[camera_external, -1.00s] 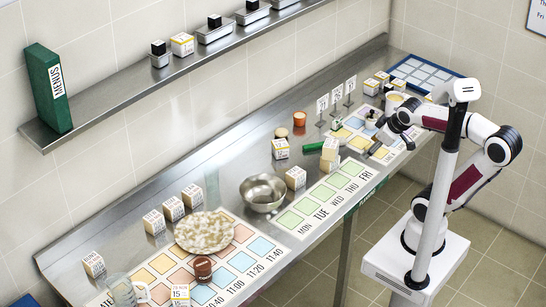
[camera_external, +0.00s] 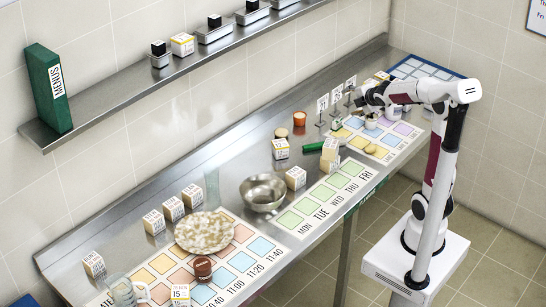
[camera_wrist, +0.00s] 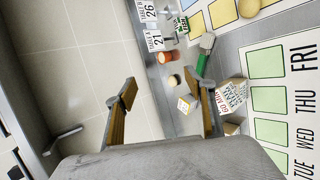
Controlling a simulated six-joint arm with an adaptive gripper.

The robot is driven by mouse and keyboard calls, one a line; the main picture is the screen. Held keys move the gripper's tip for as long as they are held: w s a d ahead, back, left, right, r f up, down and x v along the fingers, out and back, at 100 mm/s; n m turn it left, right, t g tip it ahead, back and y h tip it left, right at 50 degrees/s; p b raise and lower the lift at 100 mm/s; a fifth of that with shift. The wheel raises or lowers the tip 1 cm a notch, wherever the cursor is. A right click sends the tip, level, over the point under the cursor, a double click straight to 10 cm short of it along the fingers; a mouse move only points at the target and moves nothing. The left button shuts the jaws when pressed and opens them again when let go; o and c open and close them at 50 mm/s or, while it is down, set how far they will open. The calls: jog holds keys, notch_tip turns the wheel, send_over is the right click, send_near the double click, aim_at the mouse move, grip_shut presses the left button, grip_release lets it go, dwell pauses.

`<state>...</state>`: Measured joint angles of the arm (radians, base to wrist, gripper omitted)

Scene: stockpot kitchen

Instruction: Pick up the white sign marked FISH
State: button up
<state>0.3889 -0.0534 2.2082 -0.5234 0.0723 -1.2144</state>
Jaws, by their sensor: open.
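No sign with readable FISH lettering shows. Three white signs on stands (camera_external: 337,96) stand in a row near the wall at the far part of the counter; their print is too small to read in the external view. In the wrist view, two white signs read TABLE 26 (camera_wrist: 147,10) and TABLE 21 (camera_wrist: 153,40). A small green and white thing (camera_wrist: 182,24) beside them has unclear print. My gripper (camera_external: 361,98) is close to the rightmost sign, seemingly apart from it. In the wrist view my gripper (camera_wrist: 160,92) has its fingers wide apart with nothing held between them.
A metal bowl (camera_external: 263,190) and a speckled plate (camera_external: 204,232) lie further left. A steel shelf (camera_external: 180,72) runs along the wall above.

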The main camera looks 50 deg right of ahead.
jog(key=w+d+f+n+t, duration=0.1)
jog(key=w+d+f+n, duration=0.3)
jog(key=w+d+n, duration=0.25)
jog(key=w+d+f+n+t+y, duration=0.2)
jog(key=w+d+f+n+y, duration=0.1)
jog(key=d+f+n, duration=0.55)
jog(key=n+y, duration=0.2)
jog(key=n, duration=0.4)
send_near(338, 119)
jog(key=shift+w+f+t, duration=0.2)
jog(key=shift+w+f, duration=0.05)
jog(key=shift+w, duration=0.3)
jog(key=shift+w+f+t, duration=0.2)
jog(key=shift+w+f, duration=0.05)
jog(key=shift+w, duration=0.3)
jog(key=shift+s+f, duration=0.1)
jog(key=shift+f, duration=0.2)
jog(key=shift+x, duration=1.35)
jog(key=shift+x, duration=2.55)
jog(key=shift+a, duration=0.1)
